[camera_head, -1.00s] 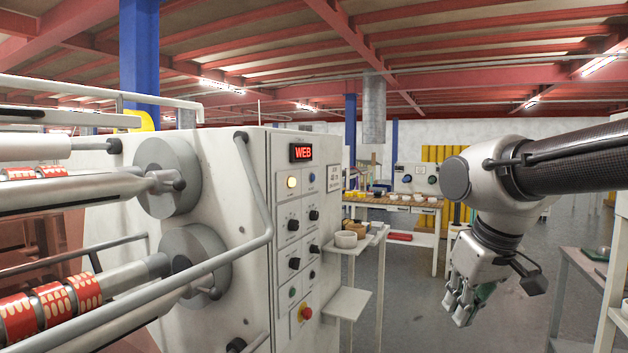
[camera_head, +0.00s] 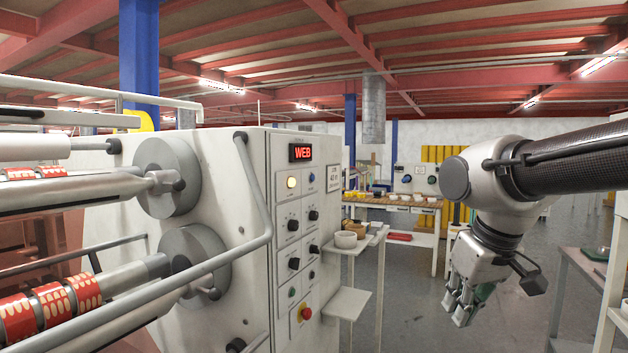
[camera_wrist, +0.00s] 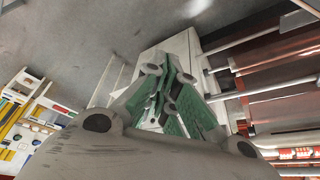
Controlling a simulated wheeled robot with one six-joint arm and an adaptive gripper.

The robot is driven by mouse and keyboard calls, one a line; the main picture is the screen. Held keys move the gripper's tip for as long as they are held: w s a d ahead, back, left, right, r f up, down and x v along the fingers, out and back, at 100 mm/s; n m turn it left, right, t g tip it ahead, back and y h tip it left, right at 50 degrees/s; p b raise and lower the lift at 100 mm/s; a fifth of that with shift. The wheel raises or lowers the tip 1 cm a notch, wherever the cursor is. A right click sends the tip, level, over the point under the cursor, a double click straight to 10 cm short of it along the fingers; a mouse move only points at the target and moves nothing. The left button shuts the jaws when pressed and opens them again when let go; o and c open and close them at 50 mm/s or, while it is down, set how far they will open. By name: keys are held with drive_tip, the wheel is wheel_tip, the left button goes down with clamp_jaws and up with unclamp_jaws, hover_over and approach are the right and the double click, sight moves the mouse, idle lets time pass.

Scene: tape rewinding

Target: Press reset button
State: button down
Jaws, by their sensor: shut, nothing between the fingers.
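The machine's control panel (camera_head: 300,248) faces right in the head view. It has a lit yellow-white lamp (camera_head: 291,183), a blue button (camera_head: 311,178), several black knobs, a green button (camera_head: 292,292) and a red button on a yellow plate (camera_head: 306,313). A red display (camera_head: 301,152) above reads "WEB". The labels are too small to tell which one is reset. My gripper (camera_head: 460,318) hangs pointing down, well to the right of the panel, apart from it. It is shut and empty. In the wrist view its green-padded fingers (camera_wrist: 165,100) meet, with the white machine beyond them.
Small white shelves (camera_head: 346,303) jut out right of the panel, with bowls (camera_head: 346,239) on the upper one. A bent grey rail (camera_head: 262,205) runs along the machine's front. Rollers with red tape (camera_head: 52,302) are at left. Grey floor (camera_head: 405,310) is clear between shelves and gripper.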

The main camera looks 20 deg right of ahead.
idle(0.3)
drive_tip(key=w+a+r+m+t+y, duration=0.1)
drive_tip(key=w+a+m+t+y, duration=0.15)
drive_tip(key=w, duration=1.35)
drive_tip(key=w+a+r+m+t+y, duration=0.1)
drive_tip(key=w+m+y, duration=0.15)
drive_tip(key=w, duration=1.25)
drive_tip(key=w+d+r+m+t+h, duration=0.1)
drive_tip(key=w+d+r+m+t, duration=0.1)
drive_tip(key=w+r+t, duration=0.2)
drive_tip(key=w+d+r+m+t+h, duration=0.2)
drive_tip(key=w+r, duration=0.8)
drive_tip(key=w, duration=0.5)
drive_tip(key=shift+w+d+m+t+h, duration=0.3)
drive_tip(key=shift+m+t, duration=0.5)
drive_tip(key=shift+t, duration=0.05)
drive_tip(key=shift+r, duration=0.1)
